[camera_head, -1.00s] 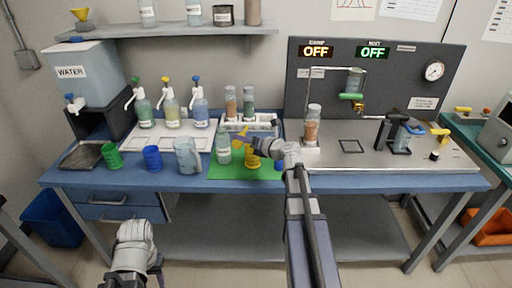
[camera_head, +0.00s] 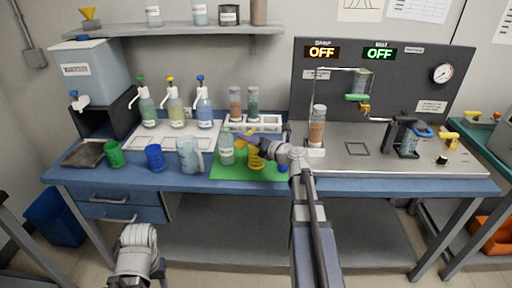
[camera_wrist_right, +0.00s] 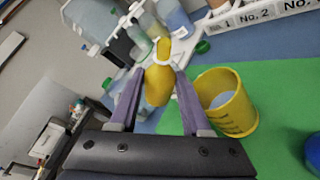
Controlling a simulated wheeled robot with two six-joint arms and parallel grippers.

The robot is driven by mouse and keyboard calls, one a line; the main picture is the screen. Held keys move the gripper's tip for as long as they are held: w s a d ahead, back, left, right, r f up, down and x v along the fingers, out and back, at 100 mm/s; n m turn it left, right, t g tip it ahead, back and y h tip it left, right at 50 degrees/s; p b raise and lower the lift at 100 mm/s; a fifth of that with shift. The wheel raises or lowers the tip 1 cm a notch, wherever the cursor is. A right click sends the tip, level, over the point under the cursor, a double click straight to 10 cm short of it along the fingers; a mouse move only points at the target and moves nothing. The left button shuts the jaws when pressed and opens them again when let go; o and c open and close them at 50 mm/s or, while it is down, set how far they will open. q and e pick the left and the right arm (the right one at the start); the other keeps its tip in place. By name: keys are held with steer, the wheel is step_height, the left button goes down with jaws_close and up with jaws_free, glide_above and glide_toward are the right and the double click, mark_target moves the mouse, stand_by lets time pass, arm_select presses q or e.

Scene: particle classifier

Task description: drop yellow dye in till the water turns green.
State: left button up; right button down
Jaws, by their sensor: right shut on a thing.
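My right gripper (camera_wrist_right: 154,95) is shut on a yellow bulb-shaped dropper (camera_wrist_right: 158,86) with a white ring around its upper part. In the head view this gripper (camera_head: 251,139) is above the green mat, just behind the yellow cup. The yellow cup (camera_wrist_right: 228,112) stands upright on the mat, right of the gripper in the wrist view, with something greyish inside; it also shows in the head view (camera_head: 256,161). A clear jar with pale blue-green contents (camera_head: 227,150) stands left of the cup. The dropper's lower end is hidden. My left arm shows at the bottom left; its fingers are not visible.
Pump bottles (camera_head: 176,112) stand on a white tray behind. A white rack (camera_head: 268,123) with capped vials is behind the mat (camera_head: 230,175). A pitcher (camera_head: 190,155), blue cup (camera_head: 155,158) and green cup (camera_head: 114,153) stand left. The metal plate (camera_head: 430,172) is at right.

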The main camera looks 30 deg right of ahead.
arm_select(q)
steer(key=shift+w+a+f+b, duration=0.2)
steer(key=shift+a+f+b, duration=0.25)
steer(key=shift+f+b, duration=0.2)
arm_select(e)
steer(key=shift+a+r+m+t+y, duration=0.15)
steer(key=shift+r+m+t, duration=0.1)
steer(key=shift+m, duration=0.4)
steer(key=shift+a+r+m+t+y, duration=0.15)
steer(key=shift+r+m+t, duration=0.1)
steer(key=shift+m, duration=0.4)
stand_by(2.5)
arm_select(q)
steer(key=shift+w+a+f+b, duration=0.15)
steer(key=shift+a+f+b, duration=0.1)
steer(key=shift+f+b, duration=0.3)
steer(key=shift+w+a+f+b, duration=0.1)
steer(key=shift+a+f+b, duration=0.1)
steer(key=shift+f+b, duration=0.35)
arm_select(e)
steer(key=shift+f+m+t, duration=0.4)
steer(key=shift+f+m, duration=0.05)
steer(key=shift+m, duration=0.35)
stand_by(0.6)
